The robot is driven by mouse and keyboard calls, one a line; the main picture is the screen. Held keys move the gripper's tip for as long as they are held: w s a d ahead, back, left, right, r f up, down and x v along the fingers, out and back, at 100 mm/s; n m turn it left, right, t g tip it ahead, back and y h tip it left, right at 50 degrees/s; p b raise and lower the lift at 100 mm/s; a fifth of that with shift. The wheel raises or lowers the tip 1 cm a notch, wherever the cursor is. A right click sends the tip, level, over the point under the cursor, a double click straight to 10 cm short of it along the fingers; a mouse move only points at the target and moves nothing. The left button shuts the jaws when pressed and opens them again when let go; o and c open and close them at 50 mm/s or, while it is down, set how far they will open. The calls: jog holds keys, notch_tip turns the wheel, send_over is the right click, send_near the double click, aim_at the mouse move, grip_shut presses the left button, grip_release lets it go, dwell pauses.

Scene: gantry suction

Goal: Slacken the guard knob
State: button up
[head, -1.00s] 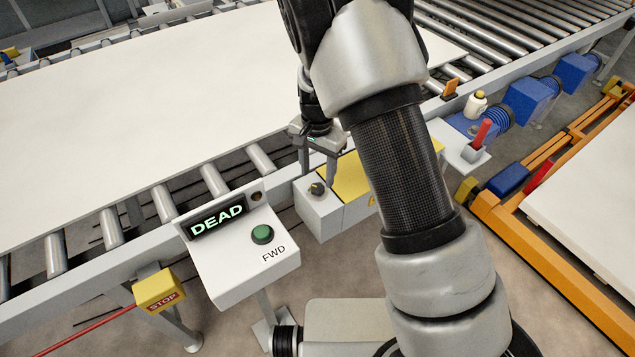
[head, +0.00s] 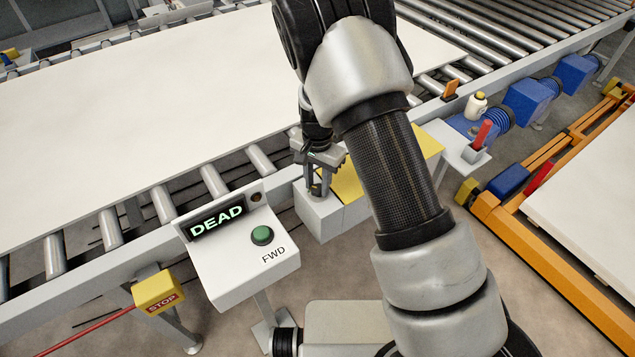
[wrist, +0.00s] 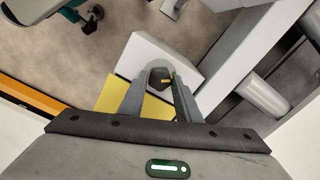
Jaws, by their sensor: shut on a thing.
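The guard knob (wrist: 160,76) is a small dark knob with a yellow mark, on top of a white box (head: 318,218) beside the conveyor. The yellow guard cover (head: 347,184) adjoins this box. My gripper (head: 319,192) points down over the box, with its fingers around the knob. In the wrist view the two fingers of my gripper (wrist: 159,88) stand on either side of the knob and are shut on it. In the head view the fingers mostly hide the knob.
A control box with a DEAD display (head: 216,221) and a green FWD button (head: 262,235) stands left of the knob box. A yellow STOP box (head: 158,290) is lower left. A large white panel (head: 130,95) lies on the rollers. A red-handled lever (head: 483,135) stands at right.

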aim_at(318, 188)
jog(key=shift+n, duration=0.3)
jog(key=n+b, duration=0.1)
jog(key=n, duration=0.2)
jog(key=shift+b, duration=0.3)
jog(key=shift+n+b, duration=0.35)
jog(key=shift+n, duration=1.35)
jog(key=o, duration=1.1)
jog(key=shift+c, duration=0.2)
jog(key=shift+r, duration=0.15)
notch_tip(318, 188, up, 17)
jog(key=p, duration=0.1)
jog(key=shift+r, duration=0.1)
